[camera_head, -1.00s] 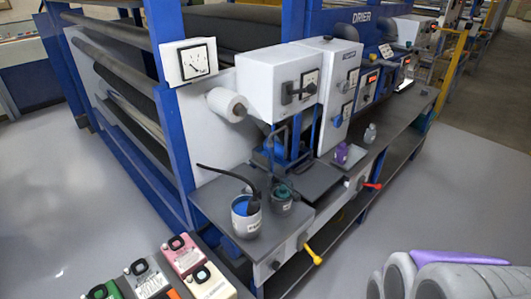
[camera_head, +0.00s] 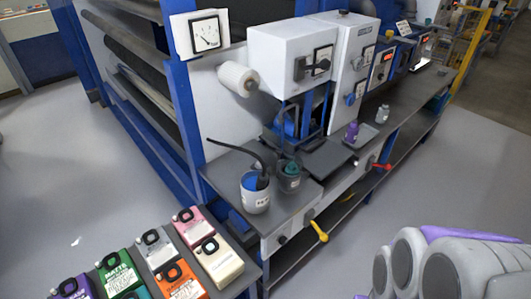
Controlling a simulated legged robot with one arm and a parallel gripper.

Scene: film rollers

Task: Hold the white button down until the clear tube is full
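The task's machine is a white and blue unit (camera_head: 290,60) on a dark grey bench, with a black handle or switch on its front box. I cannot pick out a white button for certain; a tiny pale spot shows on the bench's front edge near the purple bottle (camera_head: 351,132). I cannot make out a clear tube or its level. Grey rounded parts with purple trim at the bottom right look like my own arm. My gripper's fingers do not show.
A white pot (camera_head: 255,196) with blue contents and a dark pot (camera_head: 290,178) stand on the bench's near end. A yellow lever (camera_head: 317,232) and a red lever (camera_head: 381,165) stick out from its front. Floor at right is clear.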

